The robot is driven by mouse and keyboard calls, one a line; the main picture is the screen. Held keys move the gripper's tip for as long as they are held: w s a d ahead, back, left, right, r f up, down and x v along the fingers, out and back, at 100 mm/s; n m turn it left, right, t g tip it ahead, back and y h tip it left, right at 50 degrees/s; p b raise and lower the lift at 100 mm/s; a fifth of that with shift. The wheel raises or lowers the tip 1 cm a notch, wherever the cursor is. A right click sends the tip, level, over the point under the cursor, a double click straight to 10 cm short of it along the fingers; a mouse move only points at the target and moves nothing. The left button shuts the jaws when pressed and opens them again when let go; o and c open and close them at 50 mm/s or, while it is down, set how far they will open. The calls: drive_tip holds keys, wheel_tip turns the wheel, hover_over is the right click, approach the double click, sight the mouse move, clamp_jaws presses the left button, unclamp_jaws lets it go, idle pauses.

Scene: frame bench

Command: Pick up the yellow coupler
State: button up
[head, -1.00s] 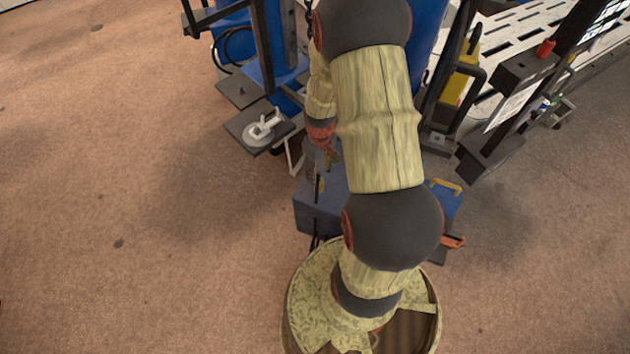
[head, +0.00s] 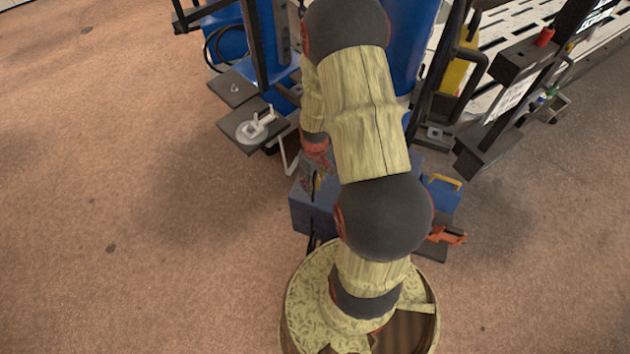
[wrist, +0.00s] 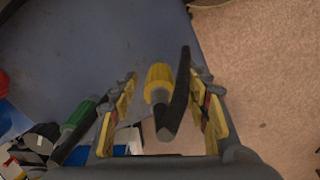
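The yellow coupler (wrist: 158,78) shows in the wrist view as a short ribbed yellow cylinder with a grey lower end. It lies between the two fingers of my gripper (wrist: 165,80), with visible space to each finger. The fingers are apart and have yellow pads. A black curved bar (wrist: 176,98) also runs between the fingers, just right of the coupler. In the head view my gripper (head: 313,180) is low over a blue box (head: 312,217), partly hidden by my arm. I cannot make out the coupler for sure there.
A green-handled tool (wrist: 78,118) and a red round thing (wrist: 2,84) lie left in the wrist view. In the head view, an orange tool (head: 447,236) is right of my arm and a plate with a white clamp (head: 256,126) is left. The floor at left is clear.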

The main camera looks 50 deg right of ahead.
drive_tip(key=shift+c, duration=1.2)
clamp_jaws()
drive_tip(key=shift+r, duration=0.1)
